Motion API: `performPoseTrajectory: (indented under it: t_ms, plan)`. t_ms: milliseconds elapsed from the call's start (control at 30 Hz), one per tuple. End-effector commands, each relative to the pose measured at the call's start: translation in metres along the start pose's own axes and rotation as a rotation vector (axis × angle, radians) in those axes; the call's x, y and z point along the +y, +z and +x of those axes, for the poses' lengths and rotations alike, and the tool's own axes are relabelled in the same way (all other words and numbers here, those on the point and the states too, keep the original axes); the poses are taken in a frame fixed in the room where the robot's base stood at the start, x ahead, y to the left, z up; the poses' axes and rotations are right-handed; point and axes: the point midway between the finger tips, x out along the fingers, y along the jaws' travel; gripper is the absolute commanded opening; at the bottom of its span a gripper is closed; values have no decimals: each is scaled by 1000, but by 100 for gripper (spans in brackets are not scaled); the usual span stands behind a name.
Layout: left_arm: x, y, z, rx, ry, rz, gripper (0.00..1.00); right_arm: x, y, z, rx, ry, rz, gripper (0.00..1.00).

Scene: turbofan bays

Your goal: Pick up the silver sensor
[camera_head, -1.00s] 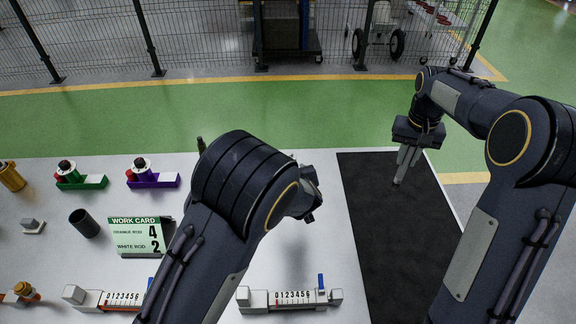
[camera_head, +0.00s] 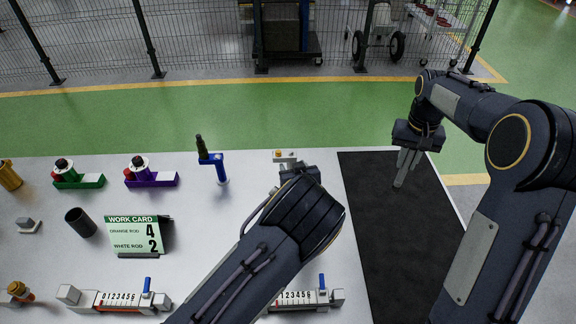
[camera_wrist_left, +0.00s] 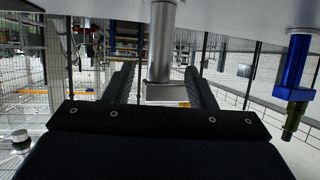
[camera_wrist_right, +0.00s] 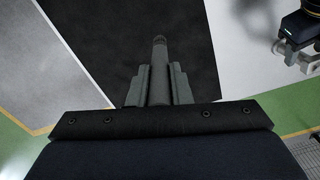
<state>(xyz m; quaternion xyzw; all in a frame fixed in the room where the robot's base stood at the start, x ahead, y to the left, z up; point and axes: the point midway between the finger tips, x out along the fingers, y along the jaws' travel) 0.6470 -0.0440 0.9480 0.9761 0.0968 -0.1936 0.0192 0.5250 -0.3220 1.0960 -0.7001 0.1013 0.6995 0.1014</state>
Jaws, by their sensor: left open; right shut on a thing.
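My left gripper (camera_head: 308,172) is open at the table's back. In the left wrist view, a silver cylinder (camera_wrist_left: 162,45) with a light block (camera_wrist_left: 166,93) at its lower end shows between the open fingers (camera_wrist_left: 163,78); contact cannot be told. My right gripper (camera_head: 409,158) is shut on a grey cylindrical piece (camera_wrist_right: 159,68), above the black mat (camera_head: 395,225). Which of these is the silver sensor I cannot tell for certain.
A blue stand with a dark green probe (camera_head: 220,168) stands left of my left gripper. The work card (camera_head: 135,240), a dark cup (camera_head: 82,222), green (camera_head: 80,180) and purple (camera_head: 155,180) holders and numbered gauges (camera_head: 118,300) fill the left and front. The mat looks bare.

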Motion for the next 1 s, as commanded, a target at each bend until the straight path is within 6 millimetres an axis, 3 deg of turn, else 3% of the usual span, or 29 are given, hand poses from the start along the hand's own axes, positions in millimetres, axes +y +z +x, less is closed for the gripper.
performPoseTrajectory:
  t_ms: [200,500,867,1000]
  plan:
    - [1,2,32,0,-1,-1,50,0,0,6,0,0,0,0]
    - [1,1,36,0,0,0,50,0,0,6,0,0,0,0]
    - [1,1,36,0,0,-1,3,0,0,6,0,0,0,0]
    - [1,0,36,2,0,-1,0,0,0,6,0,0,0,0]
